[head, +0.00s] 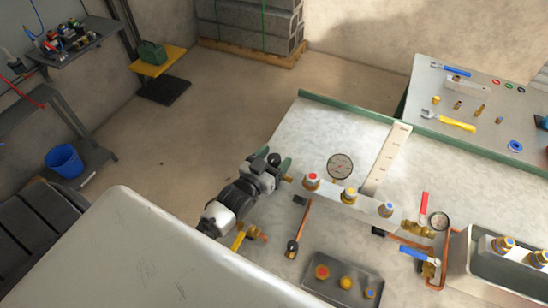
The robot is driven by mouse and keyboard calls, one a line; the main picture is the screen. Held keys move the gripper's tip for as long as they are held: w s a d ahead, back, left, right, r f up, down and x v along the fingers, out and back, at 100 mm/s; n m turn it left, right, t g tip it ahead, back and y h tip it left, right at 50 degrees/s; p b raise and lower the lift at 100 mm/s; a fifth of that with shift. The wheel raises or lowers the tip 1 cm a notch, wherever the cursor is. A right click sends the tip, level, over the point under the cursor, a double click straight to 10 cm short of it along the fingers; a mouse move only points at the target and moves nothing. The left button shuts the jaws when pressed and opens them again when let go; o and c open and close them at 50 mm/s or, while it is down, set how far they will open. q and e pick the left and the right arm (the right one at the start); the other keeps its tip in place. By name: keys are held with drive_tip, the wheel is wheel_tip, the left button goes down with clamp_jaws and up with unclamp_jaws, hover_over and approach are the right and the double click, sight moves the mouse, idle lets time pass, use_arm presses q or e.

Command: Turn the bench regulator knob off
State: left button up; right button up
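My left gripper (268,165) is over the left end of a metal manifold bar (333,193) on the bench. A dark round knob-like part (274,159) shows at the gripper's fingers, close to a brass fitting (288,178) at the bar's end. I cannot tell whether it is the regulator knob, or whether the fingers touch it. The gripper and wrist hide much of this spot. A round dial gauge (340,166) stands just behind the bar. My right gripper is not in view.
A grey tray (316,286) with loose caps lies in front. Red-handled (424,203) and blue-handled (413,252) valves and copper pipe stand to the right. Bare bench top (315,128) lies behind.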

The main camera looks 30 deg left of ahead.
sight(277, 159)
use_arm(q)
drive_tip(key=r, duration=0.2)
drive_tip(key=d+r+b, duration=0.1)
drive_tip(key=r, duration=0.1)
drive_tip(key=shift+r, duration=0.15)
drive_tip(key=s+d+r+b, duration=0.1)
drive_tip(key=d+r+b, duration=0.1)
drive_tip(key=d+r, duration=0.4)
drive_tip(key=d, duration=0.4)
drive_tip(key=shift+d+r+b, duration=0.3)
drive_tip(key=shift+d+r, duration=0.05)
